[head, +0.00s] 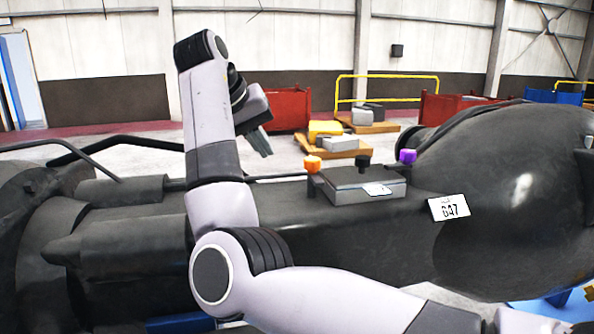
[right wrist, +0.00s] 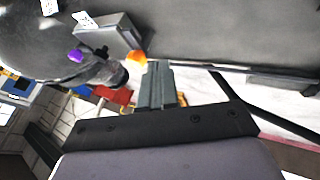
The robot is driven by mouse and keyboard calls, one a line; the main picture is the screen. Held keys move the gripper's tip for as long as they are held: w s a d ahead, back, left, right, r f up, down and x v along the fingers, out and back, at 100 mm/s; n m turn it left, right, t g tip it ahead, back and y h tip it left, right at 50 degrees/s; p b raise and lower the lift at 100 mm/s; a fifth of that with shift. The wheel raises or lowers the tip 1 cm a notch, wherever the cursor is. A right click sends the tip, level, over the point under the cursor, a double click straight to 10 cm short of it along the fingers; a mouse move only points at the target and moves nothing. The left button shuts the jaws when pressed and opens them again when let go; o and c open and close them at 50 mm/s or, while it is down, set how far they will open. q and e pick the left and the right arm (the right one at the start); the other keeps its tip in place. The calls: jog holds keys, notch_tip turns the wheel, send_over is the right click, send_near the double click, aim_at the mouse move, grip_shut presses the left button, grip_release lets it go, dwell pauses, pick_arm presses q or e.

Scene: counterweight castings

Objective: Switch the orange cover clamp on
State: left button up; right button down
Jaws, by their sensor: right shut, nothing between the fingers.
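The orange cover clamp (head: 312,163) is a small knob on a dark post at the left corner of a grey box-like cover (head: 352,190). I cannot tell whether the clamp is on or off. My left gripper is not in view.
Red bins (head: 288,108) and a yellow rail (head: 387,77) stand behind.

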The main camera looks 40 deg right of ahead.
aim_at(315, 171)
jog(key=p+x, duration=0.1)
jog(key=x, duration=0.9)
jog(key=shift+s+d, duration=0.25)
jog(key=shift+d, duration=0.35)
jog(key=shift+s+d, duration=0.3)
jog(key=shift+d, duration=0.25)
jog(key=shift+s+d+p, duration=0.35)
jog(key=shift+d, duration=0.3)
